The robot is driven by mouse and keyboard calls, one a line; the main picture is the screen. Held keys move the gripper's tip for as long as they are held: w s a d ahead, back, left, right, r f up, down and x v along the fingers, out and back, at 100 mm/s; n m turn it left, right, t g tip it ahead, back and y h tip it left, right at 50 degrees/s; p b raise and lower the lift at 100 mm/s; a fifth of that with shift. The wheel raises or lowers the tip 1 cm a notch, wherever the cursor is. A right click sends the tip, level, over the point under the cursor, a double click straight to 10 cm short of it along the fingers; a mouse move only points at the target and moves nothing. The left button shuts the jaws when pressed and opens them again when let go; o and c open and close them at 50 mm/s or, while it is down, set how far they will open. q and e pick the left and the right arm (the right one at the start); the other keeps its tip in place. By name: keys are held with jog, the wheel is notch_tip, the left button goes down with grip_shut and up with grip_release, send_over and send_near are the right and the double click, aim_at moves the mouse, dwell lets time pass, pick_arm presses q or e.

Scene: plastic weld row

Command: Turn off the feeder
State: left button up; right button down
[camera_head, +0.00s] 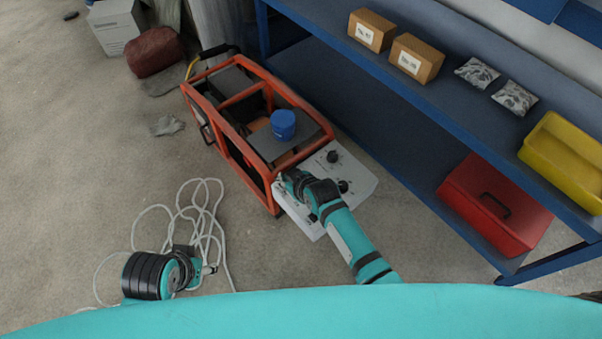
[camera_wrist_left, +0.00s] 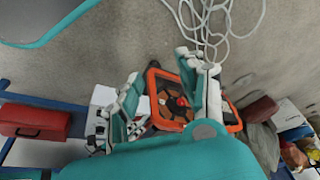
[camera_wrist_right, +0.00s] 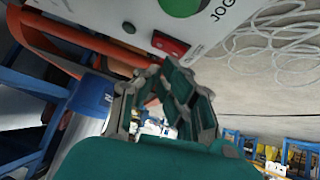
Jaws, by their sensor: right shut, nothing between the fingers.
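The feeder, an orange-framed machine (camera_head: 222,131), stands on the floor beside the blue shelf. Its white control panel (camera_head: 362,183) with dark knobs faces up at the near end. In the right wrist view the panel (camera_wrist_right: 120,15) shows a red switch (camera_wrist_right: 170,45), a small dark button and a green round control by the word JOG. My right gripper (camera_head: 288,184) is over the panel, partly hidden by my arm. In its wrist view the fingers (camera_wrist_right: 166,76) are closed and empty, just below the red switch; contact is unclear. My left gripper (camera_wrist_left: 165,95) is open and empty, away from the feeder.
A blue container (camera_head: 283,125) stands on the feeder's top. A white cable (camera_head: 205,215) lies coiled on the floor near my left arm. The blue shelf (camera_head: 385,85) holds boxes, pouches, a yellow bin (camera_head: 565,160) and a red case (camera_head: 490,205). The left floor is mostly clear.

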notch_tip(320, 180, up, 2)
jog(key=shift+w+d+r+p, duration=0.1)
jog(key=shift+p, duration=0.95)
jog(key=shift+d+r+p, duration=0.2)
jog(key=shift+r+p, duration=0.7)
jog(key=shift+p, duration=0.1)
pick_arm(q)
jog(key=s+f+p, duration=0.1)
jog(key=s+f, duration=0.2)
jog(key=f, duration=0.8)
jog(key=s+f+g+p, duration=0.1)
jog(key=s+f, duration=0.3)
jog(key=f, duration=0.8)
jog(key=shift+s+a+f+g+p, duration=0.15)
jog(key=shift+s+a+g+p, duration=0.2)
jog(key=shift+p, duration=0.2)
pick_arm(e)
jog(key=d+v, duration=0.1)
jog(key=v, duration=0.8)
jog(key=shift+w+d, duration=0.15)
jog(key=shift+d, duration=0.15)
pick_arm(q)
jog(key=shift+w, duration=0.1)
